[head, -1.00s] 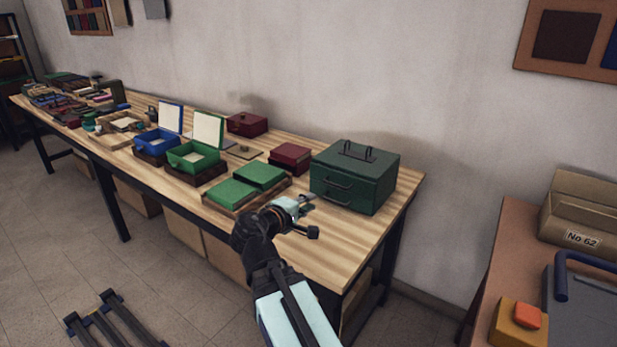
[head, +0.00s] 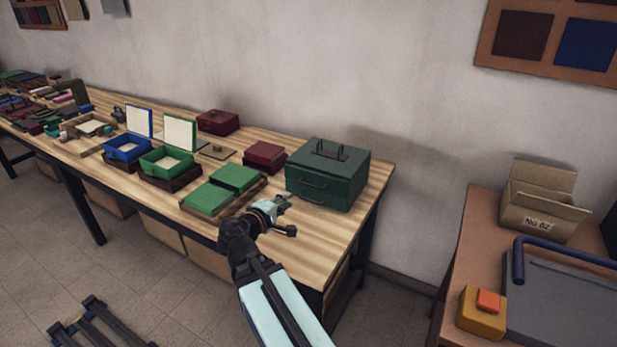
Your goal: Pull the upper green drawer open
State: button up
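A dark green metal box (head: 345,187) with a carrying handle on its lid stands at the right end of the long wooden table. Its front has an upper drawer handle (head: 313,184) and a lower one (head: 313,200). Both drawers look closed. My gripper (head: 286,198) is in front of the box, near its lower left front corner in the picture. It appears apart from the handles, but the depth is hard to judge. The fingers are too small to tell whether they are open or shut, and I see nothing held.
Green covered pieces (head: 236,178) in a wooden tray lie left of my gripper. A dark red box (head: 265,157) stands just left of the green box. Open green (head: 166,163) and blue (head: 127,148) boxes stand farther left. A side table (head: 470,222) is at right, across a floor gap.

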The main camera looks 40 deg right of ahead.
aim_at(309, 185)
jog(key=p+x, duration=0.2)
jog(key=x, duration=1.2)
jog(key=shift+w+d, duration=0.15)
jog(key=shift+d, duration=0.2)
grip_shut()
